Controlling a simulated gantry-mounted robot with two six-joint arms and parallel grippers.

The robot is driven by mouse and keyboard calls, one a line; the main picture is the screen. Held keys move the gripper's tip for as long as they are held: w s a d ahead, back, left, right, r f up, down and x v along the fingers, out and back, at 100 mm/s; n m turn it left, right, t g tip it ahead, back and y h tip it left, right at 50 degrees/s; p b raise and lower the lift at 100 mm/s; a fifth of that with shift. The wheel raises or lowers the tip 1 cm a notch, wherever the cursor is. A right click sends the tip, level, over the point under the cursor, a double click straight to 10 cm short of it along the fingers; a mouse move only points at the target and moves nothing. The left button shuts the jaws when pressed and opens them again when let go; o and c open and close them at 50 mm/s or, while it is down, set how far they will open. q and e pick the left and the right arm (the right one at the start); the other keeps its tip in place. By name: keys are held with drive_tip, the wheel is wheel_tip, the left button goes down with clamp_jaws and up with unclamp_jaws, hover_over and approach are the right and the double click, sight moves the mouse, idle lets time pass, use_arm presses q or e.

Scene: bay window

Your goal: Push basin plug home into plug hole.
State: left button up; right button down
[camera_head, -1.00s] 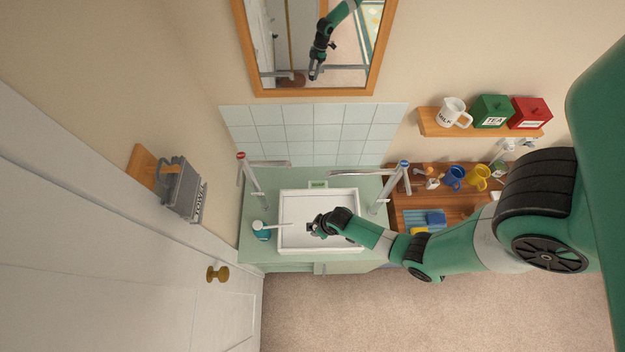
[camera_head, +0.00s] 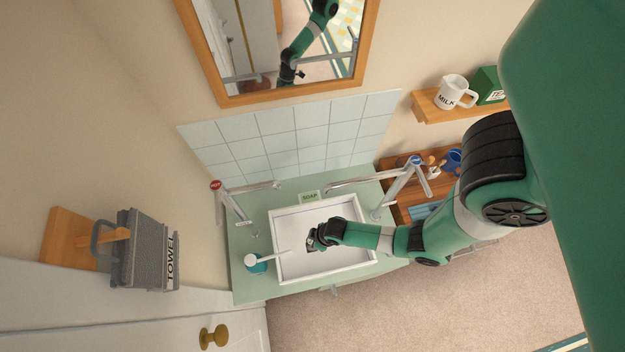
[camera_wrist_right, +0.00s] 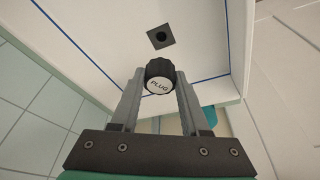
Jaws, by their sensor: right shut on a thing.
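The basin plug (camera_wrist_right: 159,76) is a dark round knob with a pale face marked PLUG. In the right wrist view it sits between the fingertips of my right gripper (camera_wrist_right: 157,84), which is shut on it. In the head view my right gripper (camera_head: 313,239) is over the white basin (camera_head: 300,272); the plug and hole are hidden or too small there. My left gripper does not show.
A soap dispenser (camera_head: 256,263) stands left of the basin on the green counter (camera_head: 245,287). The hot tap (camera_head: 238,208) and the cold tap (camera_head: 398,187) reach over the back. A soap packet (camera_head: 309,197) lies behind the basin. A towel (camera_head: 143,250) hangs at left.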

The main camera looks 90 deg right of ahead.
drive_tip(key=shift+f+b, duration=2.7)
drive_tip(key=shift+f, duration=0.2)
drive_tip(key=shift+f, duration=0.1)
drive_tip(key=shift+f, duration=0.35)
drive_tip(key=shift+f+b, duration=0.9)
drive_tip(key=shift+b, duration=0.2)
drive_tip(key=shift+c, duration=1.6)
unclamp_jaws()
drive_tip(key=p+v, duration=0.5)
drive_tip(key=v, duration=0.6)
drive_tip(key=shift+r+p, duration=0.35)
